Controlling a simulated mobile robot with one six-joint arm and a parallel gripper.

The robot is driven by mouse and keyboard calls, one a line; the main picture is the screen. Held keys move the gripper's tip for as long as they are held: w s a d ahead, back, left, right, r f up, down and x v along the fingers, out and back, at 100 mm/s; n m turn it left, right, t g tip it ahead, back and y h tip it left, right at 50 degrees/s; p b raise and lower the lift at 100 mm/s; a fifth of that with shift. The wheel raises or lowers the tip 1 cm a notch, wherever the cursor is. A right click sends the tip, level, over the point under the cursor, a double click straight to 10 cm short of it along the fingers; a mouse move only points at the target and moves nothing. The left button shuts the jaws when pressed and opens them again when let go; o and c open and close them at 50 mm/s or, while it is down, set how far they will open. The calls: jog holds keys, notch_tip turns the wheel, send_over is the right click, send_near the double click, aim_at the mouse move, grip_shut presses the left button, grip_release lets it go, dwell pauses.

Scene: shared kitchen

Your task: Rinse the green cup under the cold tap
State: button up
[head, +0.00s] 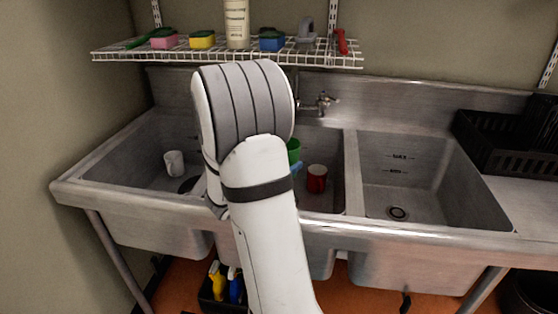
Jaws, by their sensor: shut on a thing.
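The green cup (294,151) shows only in part at the right edge of my arm, over the middle basin of the steel sink. My gripper (296,167) is mostly hidden behind my arm; a small blue part of it shows just below the cup. It is shut on the green cup. The tap (320,103) is on the back wall of the sink, above and right of the cup. My arm hides part of the tap, and I cannot tell whether water runs.
A red cup (317,178) stands in the middle basin, a white cup (174,163) in the left basin. The right basin (400,185) is empty. A wire shelf (345,61) with sponges and a bottle (236,24) hangs above. A black rack (490,150) stands at right.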

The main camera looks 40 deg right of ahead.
jog(key=s, duration=0.8)
jog(key=shift+s+b, duration=0.3)
jog(key=shift+b, duration=0.15)
